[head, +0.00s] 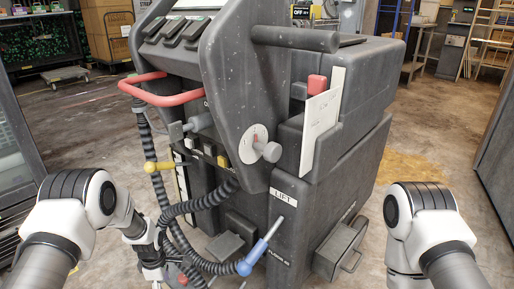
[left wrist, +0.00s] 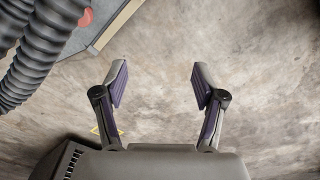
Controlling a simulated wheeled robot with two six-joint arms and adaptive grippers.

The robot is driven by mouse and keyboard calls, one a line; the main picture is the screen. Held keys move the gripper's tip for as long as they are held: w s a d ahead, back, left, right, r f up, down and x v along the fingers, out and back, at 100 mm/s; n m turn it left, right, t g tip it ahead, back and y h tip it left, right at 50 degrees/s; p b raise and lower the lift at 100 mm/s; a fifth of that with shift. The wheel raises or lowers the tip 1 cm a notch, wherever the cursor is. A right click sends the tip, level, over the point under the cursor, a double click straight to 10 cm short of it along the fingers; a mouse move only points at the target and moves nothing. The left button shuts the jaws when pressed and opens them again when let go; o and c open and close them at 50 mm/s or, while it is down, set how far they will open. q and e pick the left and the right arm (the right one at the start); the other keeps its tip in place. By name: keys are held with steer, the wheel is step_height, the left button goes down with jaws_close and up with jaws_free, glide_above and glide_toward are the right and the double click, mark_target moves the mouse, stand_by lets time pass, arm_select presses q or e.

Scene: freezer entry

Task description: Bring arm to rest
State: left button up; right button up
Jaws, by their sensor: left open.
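My left arm (head: 105,205) comes in from the left of the head view, bent, with its forearm near the hoses of the grey machine. My left gripper (left wrist: 160,84) is open and empty in the left wrist view, with its two fingers apart above bare concrete floor. In the head view it is only partly seen at the bottom edge. My right arm (head: 425,225) is bent at the lower right of the head view. Its gripper lies outside the picture.
The large grey machine (head: 330,165) fills the middle, with a red handle (head: 150,88), a blue-tipped lever (head: 260,250) and black ribbed hoses (head: 200,200). Hoses (left wrist: 40,50) also pass close at upper left in the left wrist view. Floor (head: 415,165) is open at right.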

arm_select(q)
steer(key=s+d+r+m+p, duration=0.3)
steer(key=s+r+m+p, duration=1.5)
steer(key=s+r+p, duration=1.5)
step_height(320, 180, up, 2)
steer(key=p, duration=0.2)
steer(key=shift+d+r+p, duration=0.2)
steer(key=shift+r+p, duration=0.05)
steer(key=shift+p, duration=0.1)
steer(key=shift+w, duration=0.1)
